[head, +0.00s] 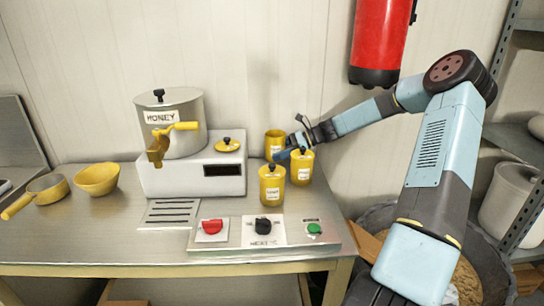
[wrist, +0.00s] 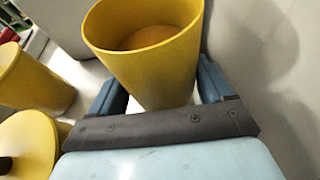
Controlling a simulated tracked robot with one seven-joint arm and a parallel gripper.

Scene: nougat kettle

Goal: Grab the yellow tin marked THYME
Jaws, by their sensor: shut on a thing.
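Three yellow tins stand close together right of the white machine in the head view: a lidless back tin (head: 275,137), a right tin (head: 302,170) and a front tin (head: 271,190) with a dark-knobbed lid. Their white labels are too small to read, so I cannot tell which says THYME. My gripper (head: 285,153) reaches in from the right and is shut on the lidless back tin. In the wrist view this open tin (wrist: 150,70), with an orange-brown inside, sits upright between my two fingers (wrist: 160,88). Its label is hidden there.
The white machine with the HONEY pot (head: 172,140) stands left of the tins. A control panel with a red button (head: 212,227), black knob and green button lies in front. A yellow bowl (head: 97,180) and yellow pan (head: 47,188) are far left. A red cylinder (head: 379,40) hangs above.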

